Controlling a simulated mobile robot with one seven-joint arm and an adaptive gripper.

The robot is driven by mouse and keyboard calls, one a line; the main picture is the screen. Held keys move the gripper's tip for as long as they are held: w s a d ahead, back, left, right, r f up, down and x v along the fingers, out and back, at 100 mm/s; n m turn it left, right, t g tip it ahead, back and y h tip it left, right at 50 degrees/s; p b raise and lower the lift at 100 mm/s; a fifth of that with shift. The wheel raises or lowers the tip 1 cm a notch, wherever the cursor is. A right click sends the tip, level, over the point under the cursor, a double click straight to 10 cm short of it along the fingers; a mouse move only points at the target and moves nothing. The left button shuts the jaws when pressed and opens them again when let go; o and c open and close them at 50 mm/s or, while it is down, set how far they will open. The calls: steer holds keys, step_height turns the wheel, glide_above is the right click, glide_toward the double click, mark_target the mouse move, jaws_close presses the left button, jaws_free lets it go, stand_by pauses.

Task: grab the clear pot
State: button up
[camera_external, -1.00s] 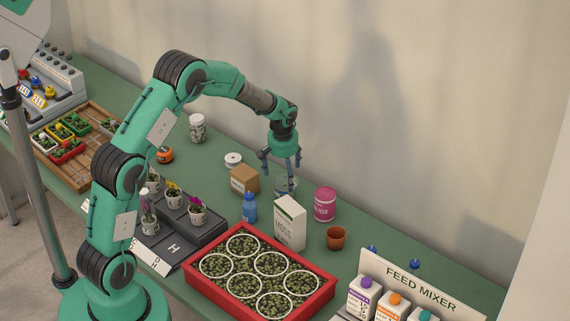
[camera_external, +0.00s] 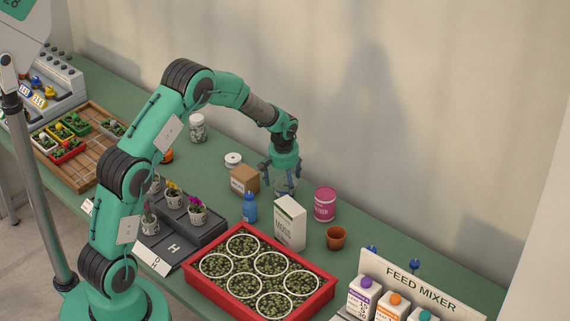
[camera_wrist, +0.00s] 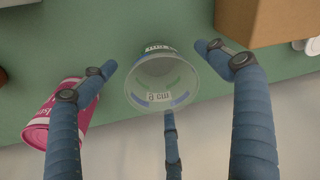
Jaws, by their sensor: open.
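The clear pot (camera_wrist: 163,84) stands on the green bench. In the wrist view I look down into its open top, with a small label showing inside. It also shows faintly in the external view (camera_external: 286,184), partly hidden by my gripper. My gripper (camera_wrist: 155,62) points down over the pot with its blue fingers spread. One finger lies to the left of the pot, one to the right, and a third at its near rim. The fingers look apart from the pot at left and right; whether the third touches it I cannot tell.
A pink tin (camera_external: 325,204) and a white moss box (camera_external: 290,222) stand close by. A brown cardboard box (camera_external: 244,180) is on the other side, with a blue bottle (camera_external: 250,208) in front. A terracotta pot (camera_external: 336,238) stands further right. The wall is behind.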

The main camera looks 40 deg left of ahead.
steer(key=shift+w+a+f, duration=0.1)
steer(key=shift+w+f, duration=0.05)
steer(key=shift+f, duration=1.15)
steer(key=shift+c, duration=0.3)
steer(key=c, duration=0.9)
